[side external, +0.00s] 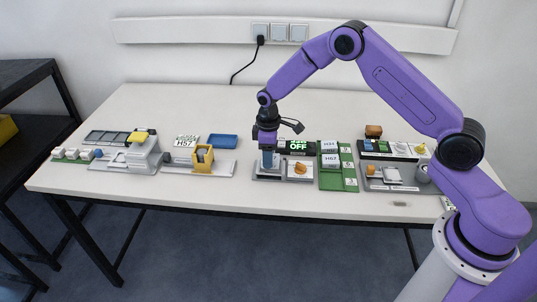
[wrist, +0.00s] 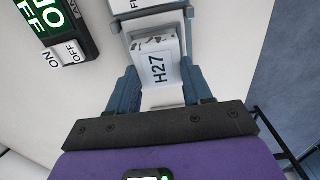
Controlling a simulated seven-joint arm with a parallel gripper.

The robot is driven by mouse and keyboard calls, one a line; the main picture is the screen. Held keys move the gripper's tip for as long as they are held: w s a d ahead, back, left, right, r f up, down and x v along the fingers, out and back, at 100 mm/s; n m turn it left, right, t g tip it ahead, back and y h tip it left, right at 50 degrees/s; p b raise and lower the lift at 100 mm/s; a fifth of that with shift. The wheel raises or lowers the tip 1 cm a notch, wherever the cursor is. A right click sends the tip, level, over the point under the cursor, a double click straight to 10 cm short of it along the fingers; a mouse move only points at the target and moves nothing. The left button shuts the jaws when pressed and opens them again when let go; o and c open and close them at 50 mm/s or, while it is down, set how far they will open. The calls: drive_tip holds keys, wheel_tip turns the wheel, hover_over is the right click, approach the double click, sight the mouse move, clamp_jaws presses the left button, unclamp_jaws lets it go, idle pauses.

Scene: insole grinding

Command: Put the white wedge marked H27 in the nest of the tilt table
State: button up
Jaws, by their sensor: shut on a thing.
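My gripper (side external: 268,162) points straight down over the grey station left of the green rack. In the wrist view my gripper (wrist: 158,75) has its two blue-grey fingers closed on either side of the white wedge marked H27 (wrist: 157,68). The label faces the camera, and dark marks show on the wedge's far end. A grey frame (wrist: 122,30) lies just beyond the wedge; I cannot tell whether the wedge touches it or sits inside it. In the side view the fingers hide the wedge. I cannot tell for certain which station is the tilt table or see its nest.
A green rack (side external: 338,183) holds white blocks marked H31 and H67. An ON/OFF switch box (wrist: 62,28) stands left of the wedge in the wrist view. A blue tray (side external: 223,141), a yellow holder (side external: 202,158) and further fixtures stand left. The table's front strip is mostly clear.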

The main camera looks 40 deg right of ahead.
drive_tip(key=shift+f, duration=0.5)
idle(0.9)
drive_tip(key=o, duration=1.1)
drive_tip(key=shift+r, duration=3.55)
